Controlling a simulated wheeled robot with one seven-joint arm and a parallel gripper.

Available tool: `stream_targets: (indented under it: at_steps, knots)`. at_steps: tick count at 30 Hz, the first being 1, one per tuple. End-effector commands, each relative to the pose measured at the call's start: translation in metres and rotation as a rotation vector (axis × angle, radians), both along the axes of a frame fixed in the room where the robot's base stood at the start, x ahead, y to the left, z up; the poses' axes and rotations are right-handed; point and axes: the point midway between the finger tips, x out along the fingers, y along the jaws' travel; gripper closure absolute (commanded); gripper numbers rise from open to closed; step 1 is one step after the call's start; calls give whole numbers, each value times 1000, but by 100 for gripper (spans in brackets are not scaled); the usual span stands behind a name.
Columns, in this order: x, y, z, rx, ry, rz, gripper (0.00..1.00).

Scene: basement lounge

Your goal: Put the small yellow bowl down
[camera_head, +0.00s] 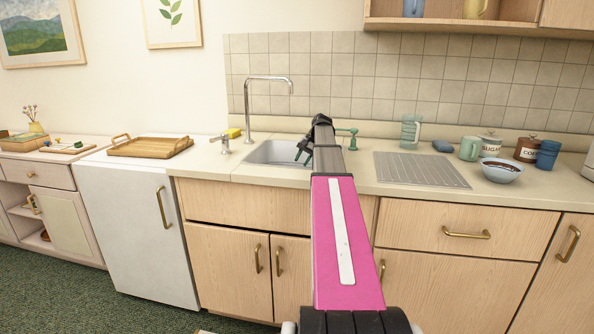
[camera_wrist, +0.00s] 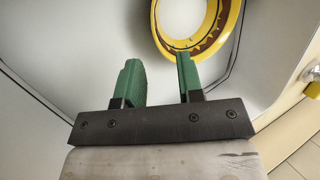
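The small yellow bowl (camera_wrist: 225,38) shows at the top of the wrist view, cut off by the frame edge. It has a patterned brown-and-yellow rim band and a pale inside. It appears to be within the grey sink (camera_wrist: 60,60). My gripper (camera_wrist: 158,68) is open, with its two green fingers apart and nothing between them. The right finger's tip overlaps the near rim of the bowl in the picture; I cannot tell if they touch.
A tall faucet (camera_head: 247,105) stands behind the sink, with a yellow sponge (camera_head: 234,132) to its left. A ribbed drainboard (camera_head: 420,170) lies to the right. Beyond it are a blue bowl (camera_head: 501,174), canisters (camera_head: 526,149) and cups. A wooden tray (camera_head: 150,148) sits at left.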

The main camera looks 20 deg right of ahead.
Motion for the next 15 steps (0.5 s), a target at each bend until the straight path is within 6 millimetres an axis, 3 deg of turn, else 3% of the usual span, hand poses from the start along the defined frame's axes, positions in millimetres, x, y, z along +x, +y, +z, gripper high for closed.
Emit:
stream_targets:
  at_steps: [6,15]
  knots:
    - [-3,-10,20,0,0,0,66]
    - [-3,-12,23,1,1,0,66]
